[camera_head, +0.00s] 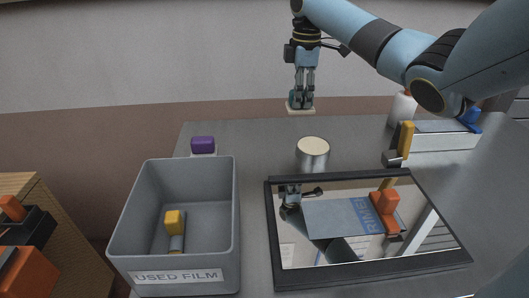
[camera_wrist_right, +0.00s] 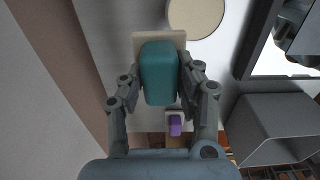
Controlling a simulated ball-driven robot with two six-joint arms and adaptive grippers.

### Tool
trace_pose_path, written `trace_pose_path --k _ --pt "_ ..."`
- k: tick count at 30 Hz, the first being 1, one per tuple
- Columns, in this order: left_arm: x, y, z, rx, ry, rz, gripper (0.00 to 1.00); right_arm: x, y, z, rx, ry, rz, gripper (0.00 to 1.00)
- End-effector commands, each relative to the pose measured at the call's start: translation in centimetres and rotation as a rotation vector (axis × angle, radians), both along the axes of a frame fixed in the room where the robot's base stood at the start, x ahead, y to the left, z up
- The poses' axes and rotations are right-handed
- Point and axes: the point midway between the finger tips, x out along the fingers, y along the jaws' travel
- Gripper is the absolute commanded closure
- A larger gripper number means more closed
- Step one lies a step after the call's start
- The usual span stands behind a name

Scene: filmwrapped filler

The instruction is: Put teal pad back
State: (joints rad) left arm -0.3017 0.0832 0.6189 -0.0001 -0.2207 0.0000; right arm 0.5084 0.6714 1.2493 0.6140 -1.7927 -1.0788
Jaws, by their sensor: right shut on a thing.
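My right gripper (camera_head: 301,98) points straight down in the head view, above the far part of the table. It is shut on the teal pad (camera_wrist_right: 159,72), which shows clearly between its fingers in the wrist view. A flat cream plate (camera_head: 301,111) shows at the pad's underside; it also shows in the wrist view (camera_wrist_right: 145,38). In the head view the fingers mostly hide the teal part. A short silver cylinder with a round cream top (camera_head: 312,151) stands nearer and slightly right of the gripper, apart from it. My left gripper is not in view.
A grey bin labelled USED FILM (camera_head: 231,205) holds a yellow-ended tool (camera_head: 174,222). A purple block (camera_head: 203,143) stands behind it. A yellow-handled tool (camera_head: 405,140) stands at back right.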

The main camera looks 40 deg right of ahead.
Motion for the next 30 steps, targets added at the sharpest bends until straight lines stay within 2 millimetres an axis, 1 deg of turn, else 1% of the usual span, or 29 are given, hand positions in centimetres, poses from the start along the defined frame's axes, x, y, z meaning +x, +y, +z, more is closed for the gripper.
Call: trace_pose_path --k 2,4,12,15,17,22,27,30 --pt "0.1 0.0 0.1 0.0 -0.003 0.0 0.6 -0.3 0.0 0.0 -0.01 0.013 -0.005 0.93" --pt "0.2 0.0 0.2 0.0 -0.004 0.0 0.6 -0.2 0.9 -0.5 -0.011 0.017 -0.006 0.93" --pt "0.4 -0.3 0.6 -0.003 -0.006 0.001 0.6 1.3 7.4 -4.4 -0.009 0.016 -0.005 0.93" --pt "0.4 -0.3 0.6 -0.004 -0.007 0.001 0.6 1.7 9.3 -5.6 -0.01 0.016 -0.007 0.93" --pt "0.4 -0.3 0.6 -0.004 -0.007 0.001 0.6 1.9 10.0 -6.1 -0.011 0.015 -0.007 0.93" --pt "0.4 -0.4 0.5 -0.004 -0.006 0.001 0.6 2.1 10.9 -7.0 -0.013 0.016 -0.008 0.93" --pt "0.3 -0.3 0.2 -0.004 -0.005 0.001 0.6 2.0 10.9 -9.7 -0.013 0.019 -0.008 0.93" --pt "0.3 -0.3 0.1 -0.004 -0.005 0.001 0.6 2.0 10.9 -10.6 -0.013 0.017 -0.008 0.93"
